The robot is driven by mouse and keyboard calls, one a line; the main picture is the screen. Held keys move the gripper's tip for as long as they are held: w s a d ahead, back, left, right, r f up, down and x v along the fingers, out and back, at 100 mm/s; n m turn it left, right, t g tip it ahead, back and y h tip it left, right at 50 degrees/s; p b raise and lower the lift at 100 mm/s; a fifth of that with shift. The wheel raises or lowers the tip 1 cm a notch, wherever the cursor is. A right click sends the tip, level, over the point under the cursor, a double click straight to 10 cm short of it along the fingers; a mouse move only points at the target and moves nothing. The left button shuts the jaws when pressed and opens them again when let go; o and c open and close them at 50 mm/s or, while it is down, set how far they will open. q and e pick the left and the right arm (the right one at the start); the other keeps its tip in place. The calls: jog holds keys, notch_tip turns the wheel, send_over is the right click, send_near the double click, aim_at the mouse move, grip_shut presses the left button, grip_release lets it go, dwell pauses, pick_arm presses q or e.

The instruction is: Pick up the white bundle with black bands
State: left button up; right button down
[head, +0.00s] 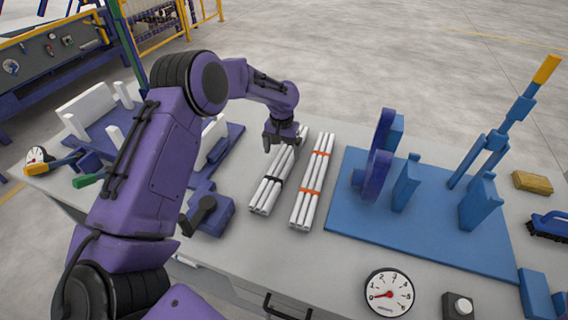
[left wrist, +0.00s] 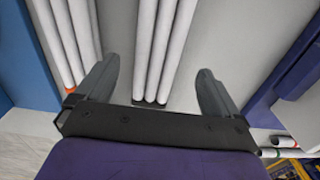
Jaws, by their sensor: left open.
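The white bundle with black bands (head: 268,190) lies on the grey table, a set of white pipes side by side. My left gripper (head: 281,138) is over its far end, pointing down, and hides that end. In the left wrist view the bundle (left wrist: 165,45) runs between the two spread fingers of my open left gripper (left wrist: 159,66), with a gap on each side. A black band shows close to the gripper's palm. I cannot tell the exact height of the fingers above the pipes. My right gripper is not in view.
A white bundle with orange bands (head: 309,190) lies close on the right. Further right is a blue board (head: 350,222) with upright blue parts. A purple fixture (head: 212,207) stands left of the bundles. A gauge (head: 389,292) sits near the front edge.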

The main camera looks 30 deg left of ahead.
aim_at(283, 159)
pick_arm(q)
notch_tip(283, 159, down, 5)
jog(key=shift+d+p, duration=0.1)
jog(key=shift+p, duration=0.8)
jog(key=shift+w+f, duration=0.1)
jog(key=shift+f, duration=0.15)
jog(key=shift+r, duration=0.1)
jog(key=c, duration=1.3)
jog(key=shift+r, duration=0.1)
